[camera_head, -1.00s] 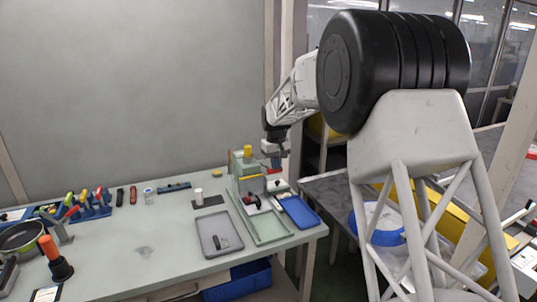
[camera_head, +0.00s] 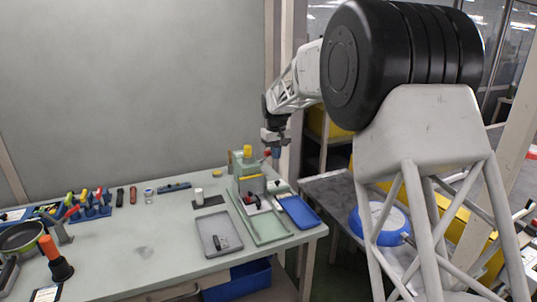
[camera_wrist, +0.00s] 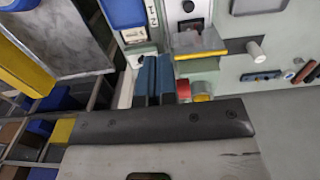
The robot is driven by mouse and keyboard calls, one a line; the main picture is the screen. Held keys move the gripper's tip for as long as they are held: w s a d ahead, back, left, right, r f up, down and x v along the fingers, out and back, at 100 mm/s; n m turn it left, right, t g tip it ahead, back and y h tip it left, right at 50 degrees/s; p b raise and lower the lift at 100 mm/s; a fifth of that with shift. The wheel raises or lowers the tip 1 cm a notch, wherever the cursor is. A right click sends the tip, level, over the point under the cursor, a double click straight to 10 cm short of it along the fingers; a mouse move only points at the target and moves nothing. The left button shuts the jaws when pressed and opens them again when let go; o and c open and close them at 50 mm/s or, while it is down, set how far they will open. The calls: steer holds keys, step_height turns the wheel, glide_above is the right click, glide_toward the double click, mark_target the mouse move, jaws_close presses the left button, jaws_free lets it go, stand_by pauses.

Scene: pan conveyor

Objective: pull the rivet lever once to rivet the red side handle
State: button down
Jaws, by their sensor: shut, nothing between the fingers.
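The green rivet press (camera_head: 248,188) with its yellow top (camera_head: 247,151) stands at the right end of the bench. The lever's red knob (camera_head: 267,155) shows beside my gripper (camera_head: 276,153), to its left. In the wrist view my gripper (camera_wrist: 153,98) has its blue fingers together with nothing between them. The red knob (camera_wrist: 183,88) is just right of the fingers there; I cannot tell whether they touch. A small red part (camera_head: 258,203), perhaps the side handle, shows with a black part at the press front. Its exact seating is too small to tell.
A blue tray (camera_head: 300,225) lies right of the press. A grey tray (camera_head: 203,240) with a black part lies left of it.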

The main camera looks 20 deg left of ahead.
steer(key=shift+r, duration=0.1)
step_height(320, 180, up, 10)
steer(key=shift+s+d, duration=0.35)
stand_by(1.0)
steer(key=shift+d, duration=0.1)
stand_by(0.3)
steer(key=s+d+r+m, duration=0.2)
steer(key=s+d, duration=0.5)
steer(key=d, duration=0.4)
steer(key=s+d+r+m+t, duration=0.1)
steer(key=s+d+r, duration=0.1)
steer(key=s+d, duration=0.7)
steer(key=s+d+r+m, duration=0.2)
steer(key=s+d, duration=0.3)
steer(key=d, duration=0.8)
steer(key=s+d+f+m, duration=0.1)
steer(key=s+d+f, duration=0.3)
steer(key=s, duration=0.6)
steer(key=s+d+f+m+t, duration=0.1)
steer(key=s+d+f, duration=0.4)
steer(key=s, duration=0.5)
steer(key=s+d+f+m, duration=0.2)
steer(key=s+d+f, duration=0.2)
steer(key=s+d, duration=0.4)
steer(key=s, duration=0.3)
steer(key=shift+f+t, duration=0.15)
steer(key=shift+t, duration=0.15)
